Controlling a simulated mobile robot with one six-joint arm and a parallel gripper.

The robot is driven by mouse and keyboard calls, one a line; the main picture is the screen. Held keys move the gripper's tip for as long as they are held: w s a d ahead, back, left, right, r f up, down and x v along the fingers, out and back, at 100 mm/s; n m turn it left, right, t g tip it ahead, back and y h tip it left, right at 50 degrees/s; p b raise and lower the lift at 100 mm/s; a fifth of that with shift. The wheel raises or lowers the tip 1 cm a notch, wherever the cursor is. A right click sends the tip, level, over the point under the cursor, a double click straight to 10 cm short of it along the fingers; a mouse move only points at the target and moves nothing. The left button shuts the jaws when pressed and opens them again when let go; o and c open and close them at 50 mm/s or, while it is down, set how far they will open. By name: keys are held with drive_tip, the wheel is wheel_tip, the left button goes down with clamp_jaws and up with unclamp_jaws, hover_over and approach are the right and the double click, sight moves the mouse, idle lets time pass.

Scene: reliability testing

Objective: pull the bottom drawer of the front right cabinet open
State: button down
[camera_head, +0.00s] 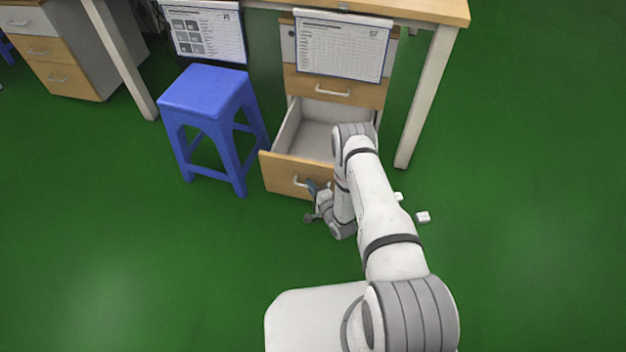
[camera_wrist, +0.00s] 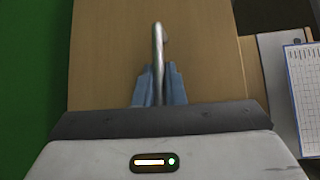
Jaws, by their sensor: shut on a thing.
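The cabinet (camera_head: 335,88) stands under the table at the upper middle of the head view. Its bottom drawer (camera_head: 283,173) is pulled well out, and its light grey inside shows and looks empty. The drawer's handle (camera_head: 301,182) is a pale bar on the wooden front. My gripper (camera_head: 318,190) is at the right part of this handle, partly hidden by my arm. In the wrist view, the blue fingertips (camera_wrist: 160,86) are closed on the handle (camera_wrist: 158,45), which stands upright in that picture against the wooden drawer front (camera_wrist: 105,55).
A blue stool (camera_head: 207,95) stands close left of the open drawer. A table leg (camera_head: 426,95) is to its right. Small white blocks (camera_head: 423,217) lie on the green floor right of my arm. Another cabinet (camera_head: 62,55) is at the far left. The floor before the drawer is clear.

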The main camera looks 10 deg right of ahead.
drive_tip(key=shift+s+a, duration=0.3)
drive_tip(key=shift+a, duration=0.15)
drive_tip(key=c, duration=1.5)
unclamp_jaws()
drive_tip(key=shift+d, duration=0.2)
drive_tip(key=shift+d, duration=0.1)
drive_tip(key=p+v, duration=0.2)
drive_tip(key=v, duration=0.5)
drive_tip(key=shift+s+d, duration=0.15)
drive_tip(key=shift+s, duration=0.2)
